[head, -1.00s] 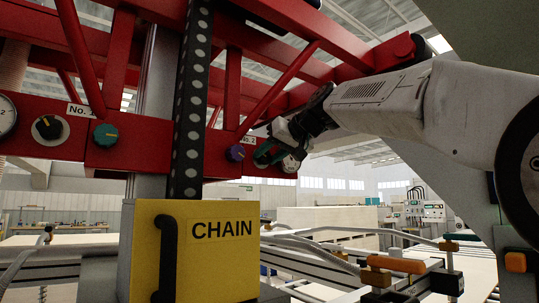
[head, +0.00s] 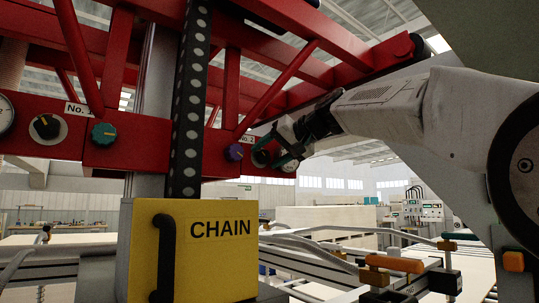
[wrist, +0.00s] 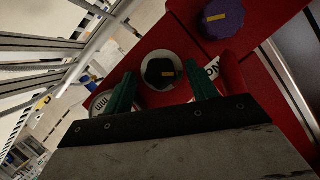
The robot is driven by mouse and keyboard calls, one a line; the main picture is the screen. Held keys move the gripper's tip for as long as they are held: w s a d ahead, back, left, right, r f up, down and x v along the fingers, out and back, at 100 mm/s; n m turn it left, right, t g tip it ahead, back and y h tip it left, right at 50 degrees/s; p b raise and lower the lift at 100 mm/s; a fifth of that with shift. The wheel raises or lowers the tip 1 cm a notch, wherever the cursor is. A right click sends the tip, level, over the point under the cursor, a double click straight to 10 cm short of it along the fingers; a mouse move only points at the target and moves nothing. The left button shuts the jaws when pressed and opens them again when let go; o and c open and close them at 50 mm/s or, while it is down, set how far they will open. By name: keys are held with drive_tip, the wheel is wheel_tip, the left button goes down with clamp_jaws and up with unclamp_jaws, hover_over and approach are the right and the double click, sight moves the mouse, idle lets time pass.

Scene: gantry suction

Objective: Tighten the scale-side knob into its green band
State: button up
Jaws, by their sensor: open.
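A black knob with a yellow mark sits on a round white dial (wrist: 148,88) on the red beam, beside the No. 2 label. The black knob (wrist: 160,73) shows between and beyond my green fingertips in the wrist view; in the head view it is small and dark (head: 260,157). My gripper (wrist: 164,84) is open, its fingers pointing at this dial with nothing held. It also shows in the head view (head: 273,152), just right of the knob. Contact with the knob cannot be told. No green band can be made out on the dial.
A purple knob (head: 234,152) is left of the black one. A small gauge (wrist: 100,103) is close to one finger. At left are a teal knob (head: 104,134) and another black knob (head: 46,126). A yellow CHAIN box (head: 190,250) stands in front.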

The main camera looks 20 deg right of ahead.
drive_tip(key=v, duration=0.7)
drive_tip(key=shift+s+d, duration=0.15)
drive_tip(key=shift+s, duration=0.1)
drive_tip(key=w+a+n, duration=0.1)
drive_tip(key=w, duration=0.1)
drive_tip(key=w+a+f+n+h, duration=0.1)
drive_tip(key=w, duration=0.1)
drive_tip(key=w+a+f+n+h, duration=0.1)
drive_tip(key=w+a, duration=0.1)
drive_tip(key=shift+f, duration=0.2)
